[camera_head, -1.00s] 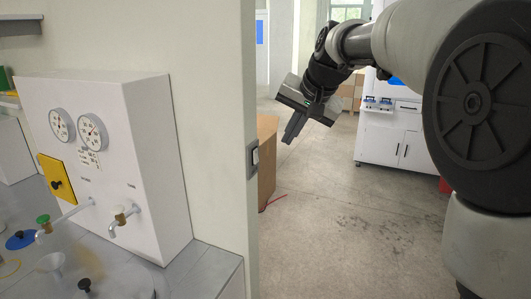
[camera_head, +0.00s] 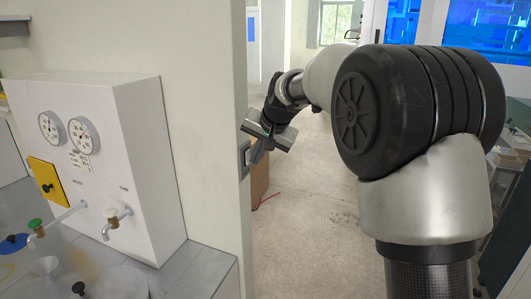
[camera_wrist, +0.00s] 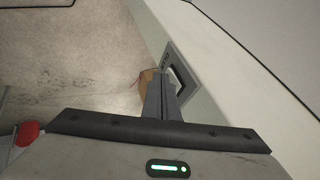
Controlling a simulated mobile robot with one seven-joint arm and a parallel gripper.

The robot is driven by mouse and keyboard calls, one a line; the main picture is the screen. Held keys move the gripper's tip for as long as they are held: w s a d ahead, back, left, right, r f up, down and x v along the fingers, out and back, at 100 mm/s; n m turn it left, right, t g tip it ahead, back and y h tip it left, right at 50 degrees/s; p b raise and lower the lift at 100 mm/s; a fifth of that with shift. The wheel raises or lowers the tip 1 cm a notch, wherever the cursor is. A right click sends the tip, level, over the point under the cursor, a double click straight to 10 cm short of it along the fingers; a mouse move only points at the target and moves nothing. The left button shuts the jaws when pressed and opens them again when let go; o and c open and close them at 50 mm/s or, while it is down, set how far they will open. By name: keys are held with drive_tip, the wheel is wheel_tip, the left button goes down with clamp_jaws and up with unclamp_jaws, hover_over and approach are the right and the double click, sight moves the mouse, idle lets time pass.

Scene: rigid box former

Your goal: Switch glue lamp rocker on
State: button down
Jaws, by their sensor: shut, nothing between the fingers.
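The glue lamp rocker (camera_head: 246,157) is a light rocker in a grey plate on the end face of the wall, at the middle of the head view. In the wrist view the rocker (camera_wrist: 178,77) sits in a grey frame with small lettering beside it. My gripper (camera_head: 256,158) is shut and empty, its fingertips just right of the plate. In the wrist view the fingertips (camera_wrist: 161,76) are close to the left edge of the frame. I cannot tell whether they touch it, nor which way the rocker is tipped.
A white panel box (camera_head: 125,150) with gauges and taps stands on the grey bench left of the wall. A brown box (camera_head: 260,182) is on the floor behind my gripper. Open floor (camera_head: 310,210) lies right of the wall.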

idle(0.3)
drive_tip(key=shift+w+a+f, duration=0.1)
drive_tip(key=shift+a+f, duration=0.05)
drive_tip(key=shift+a, duration=0.15)
drive_tip(key=shift+r+p, duration=0.7)
drive_tip(key=shift+r, duration=0.15)
